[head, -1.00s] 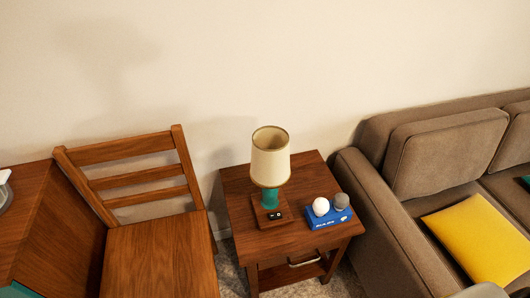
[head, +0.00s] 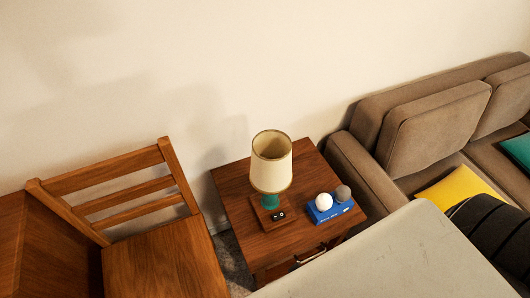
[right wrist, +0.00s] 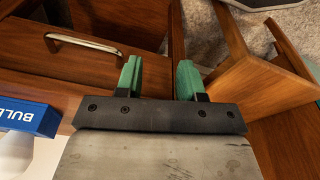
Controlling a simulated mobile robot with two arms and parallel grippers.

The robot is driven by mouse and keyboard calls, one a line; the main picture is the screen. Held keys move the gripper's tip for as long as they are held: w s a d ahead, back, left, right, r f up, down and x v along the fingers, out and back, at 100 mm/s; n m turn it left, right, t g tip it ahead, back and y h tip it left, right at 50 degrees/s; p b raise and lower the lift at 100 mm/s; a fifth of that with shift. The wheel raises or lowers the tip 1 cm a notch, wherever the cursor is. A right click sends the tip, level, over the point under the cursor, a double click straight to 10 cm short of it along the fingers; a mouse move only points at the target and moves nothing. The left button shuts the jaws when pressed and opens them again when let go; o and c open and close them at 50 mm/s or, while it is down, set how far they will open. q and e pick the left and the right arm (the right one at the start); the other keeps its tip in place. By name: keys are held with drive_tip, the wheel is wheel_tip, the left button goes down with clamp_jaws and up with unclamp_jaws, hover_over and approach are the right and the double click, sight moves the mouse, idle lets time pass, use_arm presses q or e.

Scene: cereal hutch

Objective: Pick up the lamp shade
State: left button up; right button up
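The lamp shade (head: 271,163) is cream with a tan rim and sits upright on the lamp's teal stem (head: 270,201) and wooden base. The lamp stands on the small wooden side table (head: 237,205) in the head view. My right gripper (right wrist: 160,75) shows in the right wrist view with its two green fingers apart and nothing between them. It is near the table's drawer front, away from the shade. The shade is not recognisable in the right wrist view. My left gripper is in neither view.
A wooden chair (head: 165,262) stands left, a brown sofa (head: 432,130) right. The drawer handle (right wrist: 83,43) shows close to my right gripper.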

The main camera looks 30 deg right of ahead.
drive_tip(key=w+a+r+n+y+p, duration=0.15)
drive_tip(key=w+r, duration=0.25)
drive_tip(key=r, duration=0.6)
drive_tip(key=w+a+r+n+t+p, duration=0.1)
drive_tip(key=w+a+r+n+p, duration=0.15)
drive_tip(key=r, duration=0.75)
drive_tip(key=w+a+r+n+y+p, duration=0.1)
drive_tip(key=w+a+r+n, duration=0.3)
drive_tip(key=r, duration=0.6)
wheel_tip(320, 180, up, 13)
drive_tip(key=n+g+h, duration=0.3)
drive_tip(key=n, duration=1.3)
hover_over(255, 141)
drive_tip(key=shift+f, duration=0.1)
wheel_tip(255, 141, down, 5)
drive_tip(key=shift+f+p, duration=0.1)
drive_tip(key=shift+p, duration=0.3)
drive_tip(key=shift+f+p, duration=0.75)
drive_tip(key=shift+f, duration=2)
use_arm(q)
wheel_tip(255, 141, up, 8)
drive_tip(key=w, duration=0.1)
use_arm(e)
drive_tip(key=shift+w, duration=0.1)
clamp_jaws()
